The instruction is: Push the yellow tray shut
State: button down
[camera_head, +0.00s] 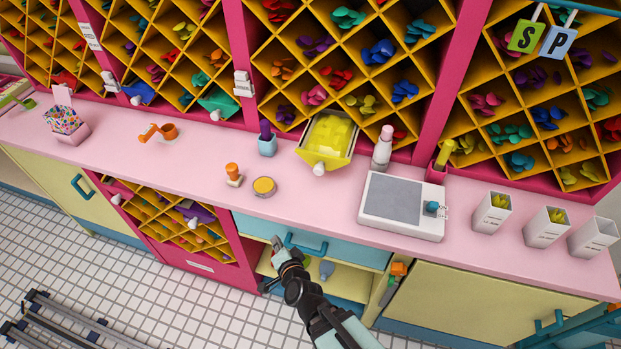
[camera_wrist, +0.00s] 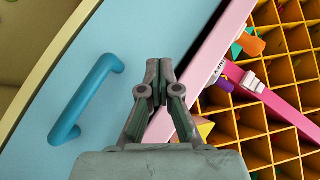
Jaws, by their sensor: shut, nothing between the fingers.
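The yellow tray (camera_head: 326,163) sticks out of the bottom of the middle honeycomb shelf, over the pink counter. It holds bright yellow balloons (camera_head: 331,132) and has a white round knob on its front. It does not show in the wrist view. My gripper (camera_head: 278,243) is below the counter's front edge, in front of the left end of the blue drawer, well apart from the tray. In the wrist view my gripper (camera_wrist: 160,68) has its fingers together with nothing between them, in front of the blue drawer face (camera_wrist: 125,40).
A white bottle (camera_head: 382,150) stands just right of the tray, a purple-topped blue cup (camera_head: 267,145) just left. A scale (camera_head: 403,205), an orange stamp (camera_head: 233,175) and a round tin (camera_head: 264,187) sit on the counter (camera_head: 310,215). The blue drawer handle (camera_head: 305,245) juts out near my gripper.

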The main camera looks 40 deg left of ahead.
notch_tip(320, 180, up, 9)
jog(key=w+m+t, duration=0.3)
jog(key=m+t, duration=0.3)
jog(key=m, duration=0.1)
jog(key=m+t+h+b, duration=0.5)
jog(key=m+b, duration=0.2)
jog(key=b, duration=0.1)
send_near(317, 172)
jog(key=p+x, duration=0.1)
jog(key=x, duration=0.5)
jog(key=shift+s+r+p, duration=0.1)
jog(key=shift+r+p, duration=0.05)
jog(key=shift+p, duration=0.25)
jog(key=shift+w+a, duration=0.2)
jog(key=shift+w, duration=0.5)
